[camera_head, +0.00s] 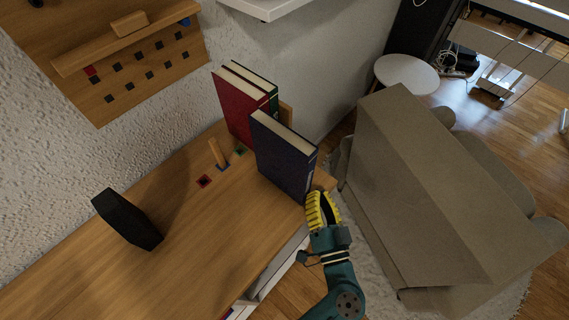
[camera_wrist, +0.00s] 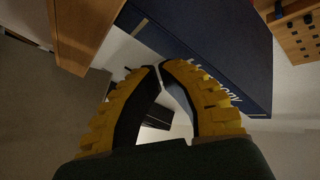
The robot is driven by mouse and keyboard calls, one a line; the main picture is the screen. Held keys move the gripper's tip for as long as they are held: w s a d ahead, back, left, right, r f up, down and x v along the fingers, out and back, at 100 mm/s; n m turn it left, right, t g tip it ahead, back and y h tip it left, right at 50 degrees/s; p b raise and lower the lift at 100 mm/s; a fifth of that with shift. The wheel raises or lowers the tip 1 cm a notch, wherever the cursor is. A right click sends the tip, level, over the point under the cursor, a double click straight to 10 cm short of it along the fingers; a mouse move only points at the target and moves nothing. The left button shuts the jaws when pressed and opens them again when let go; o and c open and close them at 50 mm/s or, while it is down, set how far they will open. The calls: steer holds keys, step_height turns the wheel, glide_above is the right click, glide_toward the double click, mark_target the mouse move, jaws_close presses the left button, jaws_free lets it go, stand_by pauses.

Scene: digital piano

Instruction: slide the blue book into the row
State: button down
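The blue book (camera_head: 285,160) stands upright near the table's right end, in front of a red book (camera_head: 240,108) and a dark green-black book (camera_head: 262,82). My gripper (camera_head: 314,196) is low beside the blue book's lower right corner, at the table's edge. In the wrist view the yellow-padded fingertips (camera_wrist: 159,68) meet, with nothing seen between them. The blue book (camera_wrist: 220,45) lies beyond and right of them there; whether a finger touches it I cannot tell.
A wooden block (camera_head: 287,113) shows behind the books. A black box-like object (camera_head: 128,220) stands on the wooden tabletop (camera_head: 190,240), left of a small wooden peg (camera_head: 217,152). A beige sofa (camera_head: 440,190) is close on the right. The tabletop's middle is mostly clear.

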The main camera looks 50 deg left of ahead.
mark_target(308, 192)
steer(key=shift+d, duration=0.2)
steer(key=shift+s+a, duration=0.15)
steer(key=shift+a, duration=0.9)
steer(key=shift+s+a, duration=0.1)
steer(key=shift+a, duration=0.9)
stand_by(1.2)
steer(key=shift+d, duration=0.1)
steer(key=d, duration=0.1)
steer(key=d+b, duration=0.1)
steer(key=d, duration=0.1)
steer(key=d+b, duration=0.1)
steer(key=shift+w+d, duration=0.25)
steer(key=shift+w, duration=0.05)
stand_by(0.6)
